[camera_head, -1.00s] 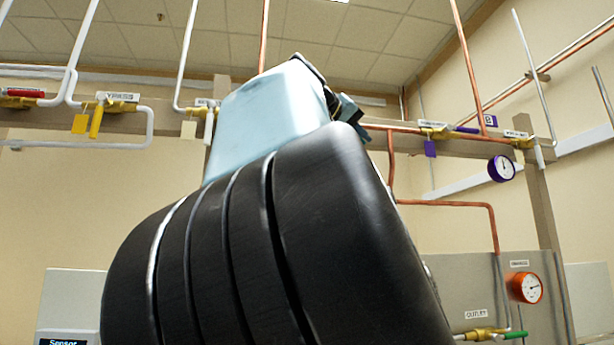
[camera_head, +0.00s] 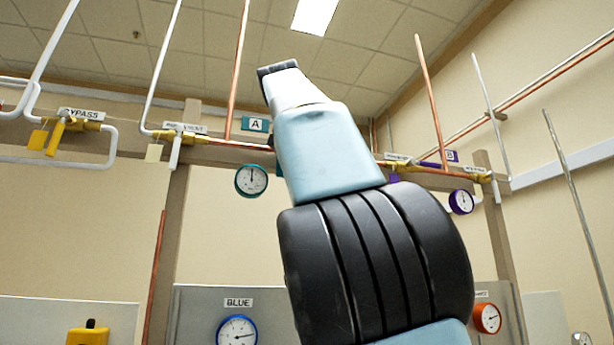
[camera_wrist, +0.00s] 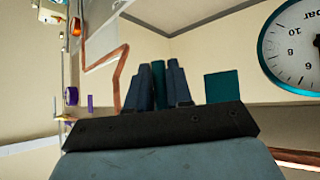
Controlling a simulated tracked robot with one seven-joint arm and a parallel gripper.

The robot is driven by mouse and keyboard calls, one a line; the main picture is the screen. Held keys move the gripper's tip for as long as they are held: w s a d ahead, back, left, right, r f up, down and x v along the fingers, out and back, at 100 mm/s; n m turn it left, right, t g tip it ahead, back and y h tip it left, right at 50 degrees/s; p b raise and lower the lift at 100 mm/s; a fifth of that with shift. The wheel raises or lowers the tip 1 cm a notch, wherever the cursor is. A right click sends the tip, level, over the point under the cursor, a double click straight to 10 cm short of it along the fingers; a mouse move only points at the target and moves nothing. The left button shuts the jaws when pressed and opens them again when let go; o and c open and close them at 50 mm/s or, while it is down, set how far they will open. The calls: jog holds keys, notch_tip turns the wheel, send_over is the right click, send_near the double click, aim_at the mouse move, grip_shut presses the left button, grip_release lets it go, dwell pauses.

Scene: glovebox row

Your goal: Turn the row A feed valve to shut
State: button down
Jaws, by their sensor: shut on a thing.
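In the wrist view my gripper (camera_wrist: 158,72) has its two dark fingers closed on a narrow teal bar (camera_wrist: 158,92), which looks like a valve handle. A teal square tag (camera_wrist: 222,87) hangs just right of the fingers. The valve body and the pipe it sits on are hidden, so I cannot tell the handle's angle to the pipe. In the head view my arm covers the pipe right of the teal "A" sign (camera_head: 255,124). There the fingers and the handle do not show.
A teal-rimmed gauge (camera_head: 252,180) hangs below the A sign and is close by in the wrist view (camera_wrist: 297,48). A yellow-handled bypass valve (camera_head: 56,137) and a white-handled valve (camera_head: 175,150) are to the left. The purple row B gauge (camera_head: 461,201) is to the right.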

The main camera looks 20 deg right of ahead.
jog(key=shift+a+f+y, duration=0.1)
jog(key=shift+y, duration=0.2)
jog(key=shift+a, duration=0.1)
dwell(0.4)
jog(key=c, duration=1.1)
grip_release()
jog(key=shift+c, duration=0.2)
jog(key=shift+m, duration=0.3)
jog(key=shift+v, duration=2.05)
jog(key=shift+s+a+r, duration=0.15)
jog(key=shift+r, duration=0.1)
jog(key=s+a, duration=0.6)
jog(key=s, duration=0.4)
jog(key=shift+a, duration=0.3)
jog(key=shift+s, duration=0.1)
